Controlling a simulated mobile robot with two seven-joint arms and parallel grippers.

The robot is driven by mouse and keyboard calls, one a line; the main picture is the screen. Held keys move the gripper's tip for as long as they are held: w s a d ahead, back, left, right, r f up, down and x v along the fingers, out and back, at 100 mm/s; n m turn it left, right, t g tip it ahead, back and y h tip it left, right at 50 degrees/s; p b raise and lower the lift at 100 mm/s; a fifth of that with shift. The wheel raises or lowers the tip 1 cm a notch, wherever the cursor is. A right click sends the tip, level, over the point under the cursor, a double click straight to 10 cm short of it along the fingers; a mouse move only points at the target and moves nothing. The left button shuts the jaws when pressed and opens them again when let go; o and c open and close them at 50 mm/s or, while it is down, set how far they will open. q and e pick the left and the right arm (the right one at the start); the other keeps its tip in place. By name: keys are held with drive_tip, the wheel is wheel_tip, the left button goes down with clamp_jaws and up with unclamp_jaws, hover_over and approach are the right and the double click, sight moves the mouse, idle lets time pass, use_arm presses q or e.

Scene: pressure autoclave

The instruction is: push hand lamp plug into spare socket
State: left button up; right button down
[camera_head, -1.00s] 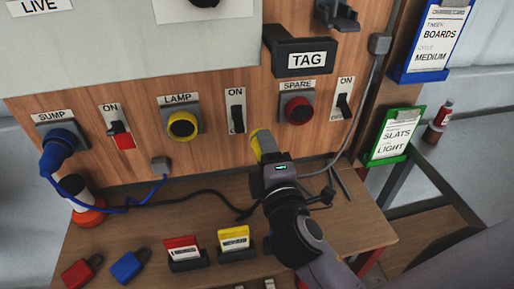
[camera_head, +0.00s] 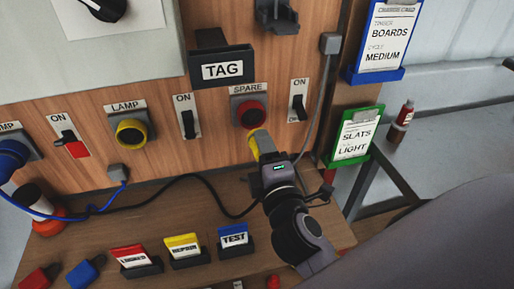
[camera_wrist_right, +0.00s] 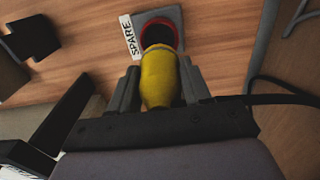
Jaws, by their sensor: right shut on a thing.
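My right gripper (camera_head: 262,153) is shut on the yellow hand lamp plug (camera_head: 258,140), just below the spare socket (camera_head: 251,113) in the head view. The socket has a red ring on a grey plate under the SPARE label. In the right wrist view the yellow plug (camera_wrist_right: 159,80) sits between the two grey fingers (camera_wrist_right: 160,88). Its far end overlaps the red-rimmed socket (camera_wrist_right: 160,34); I cannot tell whether it is touching or inside. A black cable trails from the gripper along the bench. My left gripper is not in view.
The yellow lamp socket (camera_head: 131,131) and switches are left on the wooden panel. A TAG holder (camera_head: 222,69) juts out above the spare socket. Red, yellow and blue card stands (camera_head: 233,236) and padlocks lie on the bench. A green SLATS board (camera_head: 354,137) hangs right.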

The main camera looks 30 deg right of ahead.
drive_tip(key=shift+s+d, duration=0.1)
drive_tip(key=shift+d, duration=0.15)
idle(0.3)
drive_tip(key=shift+x, duration=0.85)
drive_tip(key=shift+p+x, duration=0.3)
drive_tip(key=shift+x, duration=1.7)
drive_tip(key=shift+p, duration=0.35)
drive_tip(key=shift+w+d, duration=0.15)
drive_tip(key=shift+w, duration=0.55)
drive_tip(key=shift+c, duration=2.1)
unclamp_jaws()
drive_tip(key=shift+s, duration=0.15)
